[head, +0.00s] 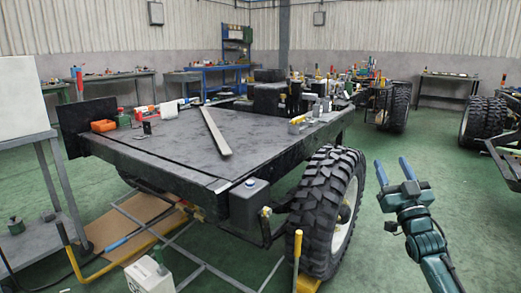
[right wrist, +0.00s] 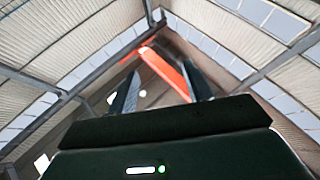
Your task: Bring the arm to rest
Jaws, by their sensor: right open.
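My right gripper (head: 393,171) is raised at the lower right of the head view, with its two blue fingers pointing up and apart. It is open and empty, in free air to the right of the big tyre. In the right wrist view its fingers (right wrist: 160,95) show against the roof, with nothing between them that I can tell is held. My right arm comes in from the bottom right edge. My left gripper is not in view.
A black flatbed chassis (head: 170,150) fills the middle, with a large tyre (head: 325,210) at its near right corner. A metal bar (head: 215,132) lies on the deck. An orange beam (right wrist: 165,70) hangs overhead.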

